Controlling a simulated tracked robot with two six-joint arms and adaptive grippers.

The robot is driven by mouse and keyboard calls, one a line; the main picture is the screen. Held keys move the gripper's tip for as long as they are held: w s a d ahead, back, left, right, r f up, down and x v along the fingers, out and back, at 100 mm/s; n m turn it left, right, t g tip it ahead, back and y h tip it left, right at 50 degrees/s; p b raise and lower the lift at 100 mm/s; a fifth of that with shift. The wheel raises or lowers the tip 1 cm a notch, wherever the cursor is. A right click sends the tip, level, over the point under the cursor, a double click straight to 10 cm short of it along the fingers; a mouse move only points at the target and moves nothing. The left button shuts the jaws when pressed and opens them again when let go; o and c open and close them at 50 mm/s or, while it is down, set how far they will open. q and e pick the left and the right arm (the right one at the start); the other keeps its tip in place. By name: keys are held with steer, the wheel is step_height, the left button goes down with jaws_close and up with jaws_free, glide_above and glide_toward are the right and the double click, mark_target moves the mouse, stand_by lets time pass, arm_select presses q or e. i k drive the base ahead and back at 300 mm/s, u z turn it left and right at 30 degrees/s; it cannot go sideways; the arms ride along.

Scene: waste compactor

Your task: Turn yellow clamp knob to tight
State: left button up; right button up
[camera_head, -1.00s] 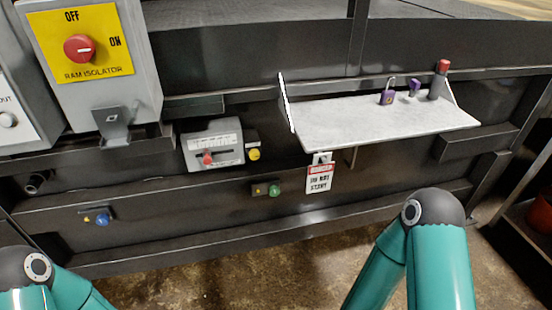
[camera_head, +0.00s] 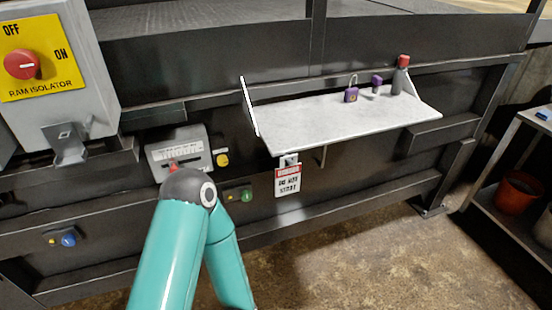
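A round yellow knob (camera_head: 222,160) sits on a small dark mount at the right side of a grey scale box (camera_head: 180,148) on the dark machine wall. It seems to be the clamp knob; its turn position is too small to read. The elbow of my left arm stands in front of the lower part of the scale box and partly hides its red pointer (camera_head: 174,167). The yellow knob shows clear, just above and right of that elbow. Neither gripper is in view, and my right arm is out of the picture.
A green button (camera_head: 246,194) and a blue knob (camera_head: 68,240) are on the lower wall. A shelf (camera_head: 330,122) juts out at right, with a purple padlock (camera_head: 351,95) and a red-capped bottle (camera_head: 401,76). The isolator box (camera_head: 85,95) is at left. Floor is open at lower right.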

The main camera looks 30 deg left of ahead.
mark_target(223, 161)
steer(key=z, duration=0.2)
steer(key=k, duration=1.05)
steer(key=u, duration=1.15)
steer(key=i, duration=0.7)
steer(key=z, duration=0.35)
